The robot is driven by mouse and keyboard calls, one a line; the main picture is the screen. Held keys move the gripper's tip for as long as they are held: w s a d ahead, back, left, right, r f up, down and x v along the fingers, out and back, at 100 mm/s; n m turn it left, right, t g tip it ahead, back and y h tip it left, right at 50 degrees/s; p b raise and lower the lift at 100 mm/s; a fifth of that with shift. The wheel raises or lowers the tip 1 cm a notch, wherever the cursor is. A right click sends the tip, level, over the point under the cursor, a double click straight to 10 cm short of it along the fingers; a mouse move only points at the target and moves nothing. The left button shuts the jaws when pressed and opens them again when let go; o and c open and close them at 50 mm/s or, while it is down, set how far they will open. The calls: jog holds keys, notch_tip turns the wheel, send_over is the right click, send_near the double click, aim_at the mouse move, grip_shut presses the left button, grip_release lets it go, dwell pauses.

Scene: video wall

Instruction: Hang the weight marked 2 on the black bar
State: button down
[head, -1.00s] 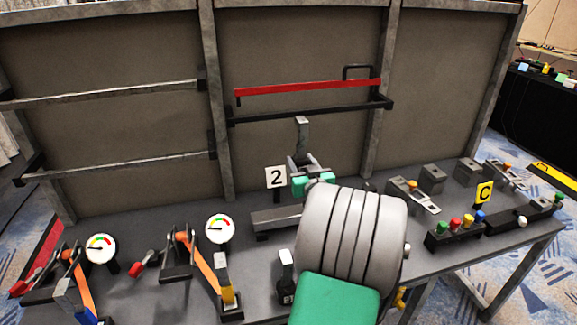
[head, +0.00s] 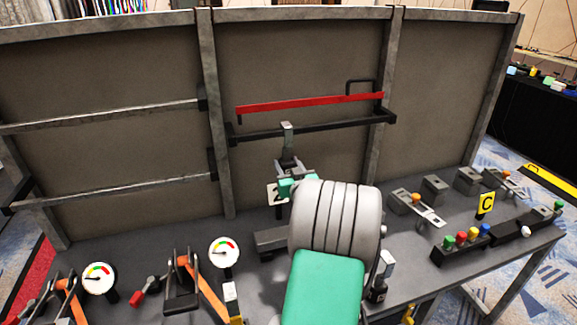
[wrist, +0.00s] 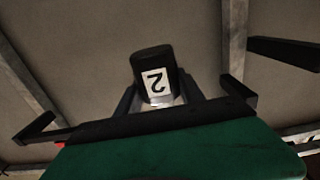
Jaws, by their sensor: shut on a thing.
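My gripper (head: 289,172) is shut on the weight marked 2 (head: 287,152), a black body with a flat grey hook on top. In the wrist view the weight (wrist: 153,72) sits between the fingers, its 2 upside down in the picture. The black bar (head: 330,128) runs across the middle wall panel, below a red bar. In the head view the hook's top overlaps the black bar's left part and reaches slightly above it. I cannot tell whether they touch or how far the hook stands from the bar in depth.
A 2 sign (head: 276,196) stands behind my gripper, partly hidden. Another black weight (head: 378,287) stands right of my arm. Dial gauges (head: 224,250) and orange-strapped devices are at left. A button box (head: 470,243) and C sign (head: 486,205) are at right. Grey posts flank the panel.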

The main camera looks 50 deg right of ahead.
jog(key=w, duration=0.1)
jog(key=w+d+f, duration=0.2)
jog(key=shift+w+b, duration=0.35)
jog(key=shift+w, duration=0.05)
dwell(0.5)
